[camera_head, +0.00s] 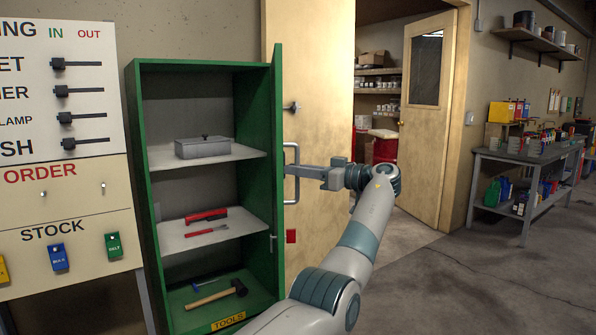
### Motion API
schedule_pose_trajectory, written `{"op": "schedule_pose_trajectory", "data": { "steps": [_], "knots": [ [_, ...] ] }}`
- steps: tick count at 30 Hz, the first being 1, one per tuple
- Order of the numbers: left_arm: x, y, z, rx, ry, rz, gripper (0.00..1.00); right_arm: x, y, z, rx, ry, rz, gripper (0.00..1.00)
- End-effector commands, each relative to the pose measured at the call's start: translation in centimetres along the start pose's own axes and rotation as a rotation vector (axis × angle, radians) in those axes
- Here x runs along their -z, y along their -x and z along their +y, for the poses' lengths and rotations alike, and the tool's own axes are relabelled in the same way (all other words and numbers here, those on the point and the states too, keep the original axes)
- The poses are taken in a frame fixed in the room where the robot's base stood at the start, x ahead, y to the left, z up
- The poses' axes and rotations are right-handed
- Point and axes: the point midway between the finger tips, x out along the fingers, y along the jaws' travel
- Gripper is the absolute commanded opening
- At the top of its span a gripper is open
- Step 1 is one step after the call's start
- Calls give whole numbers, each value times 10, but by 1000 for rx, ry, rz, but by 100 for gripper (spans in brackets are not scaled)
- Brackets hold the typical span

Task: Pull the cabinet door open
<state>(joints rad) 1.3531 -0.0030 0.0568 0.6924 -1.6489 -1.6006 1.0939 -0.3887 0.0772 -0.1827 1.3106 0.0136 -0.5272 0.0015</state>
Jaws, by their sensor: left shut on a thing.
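The green cabinet (139,160) stands left of centre with its front open and its shelves in view. Its green door (278,120) is swung out on the right side and seen nearly edge-on. A grey bar handle (296,152) is on the door's outer face. My left gripper (300,171) is shut on the handle, reaching it from the right. My right gripper is out of view.
Inside the cabinet are a grey box (203,148), red tools (206,215) and a hammer (218,294). A label board (60,150) stands left. A workbench (520,155) is at right. Floor right of my arm is clear.

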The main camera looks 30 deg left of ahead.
Motion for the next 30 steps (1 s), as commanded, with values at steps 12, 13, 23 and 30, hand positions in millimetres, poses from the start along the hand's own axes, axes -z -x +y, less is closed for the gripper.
{"op": "schedule_pose_trajectory", "data": {
  "steps": [12, 13, 23, 30],
  "knots": [
    [1, 0, 0, 0, 1, 0, 18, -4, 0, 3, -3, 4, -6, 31],
    [1, 1, 0, 0, 1, 0, 18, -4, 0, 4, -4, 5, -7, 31],
    [-1, 31, 0, -2, 1, 0, 18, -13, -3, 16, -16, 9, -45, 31],
    [0, 74, 1, -3, 0, 0, 18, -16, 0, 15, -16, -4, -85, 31]
  ]
}}
